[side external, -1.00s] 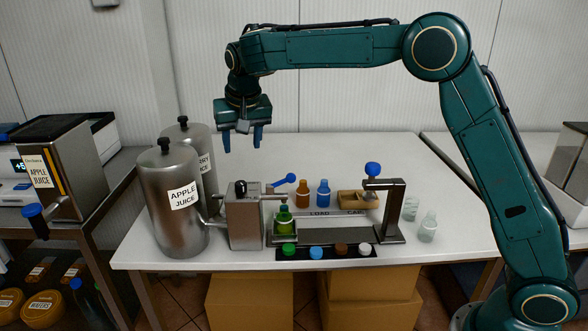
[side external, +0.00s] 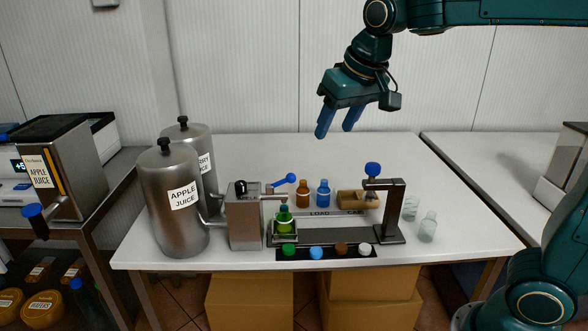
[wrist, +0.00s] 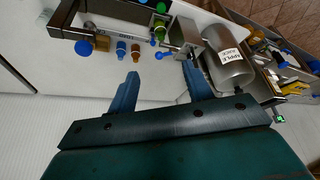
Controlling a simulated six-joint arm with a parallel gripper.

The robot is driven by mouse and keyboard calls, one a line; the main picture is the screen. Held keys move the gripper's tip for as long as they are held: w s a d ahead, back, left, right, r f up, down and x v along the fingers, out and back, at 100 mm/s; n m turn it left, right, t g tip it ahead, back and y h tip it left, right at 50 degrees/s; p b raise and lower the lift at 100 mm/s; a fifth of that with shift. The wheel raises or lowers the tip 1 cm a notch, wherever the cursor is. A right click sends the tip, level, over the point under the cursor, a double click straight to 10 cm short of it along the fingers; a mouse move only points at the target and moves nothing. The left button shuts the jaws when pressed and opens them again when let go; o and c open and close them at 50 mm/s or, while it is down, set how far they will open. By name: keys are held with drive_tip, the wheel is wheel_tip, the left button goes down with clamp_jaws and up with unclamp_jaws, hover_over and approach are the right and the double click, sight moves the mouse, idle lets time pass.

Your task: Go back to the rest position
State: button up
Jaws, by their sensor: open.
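My gripper (side external: 338,120) is open and empty, tilted, in the air above the back part of the white table (side external: 350,152). Its two blue fingers stand apart; they also show in the wrist view (wrist: 157,92). A green-filled bottle (side external: 284,220) stands in the filling and capping stand (side external: 340,236), beside the metal dispenser box (side external: 244,220). My gripper is well clear of all of these.
An apple juice tank (side external: 172,215) and a second tank (side external: 192,140) stand at the left. An orange bottle (side external: 303,194), a blue bottle (side external: 323,194) and clear bottles (side external: 428,228) stand on the table. Colored caps (side external: 316,252) lie in front. The back of the table is clear.

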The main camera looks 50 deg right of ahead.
drive_tip(key=s+f+n, duration=0.1)
drive_tip(key=s+f, duration=0.2)
drive_tip(key=s, duration=0.6)
drive_tip(key=s+f+n+y, duration=0.1)
drive_tip(key=s+f, duration=0.3)
drive_tip(key=s, duration=0.6)
drive_tip(key=shift+s+d+t, duration=0.15)
drive_tip(key=shift+s+t, duration=0.05)
drive_tip(key=shift+t, duration=0.1)
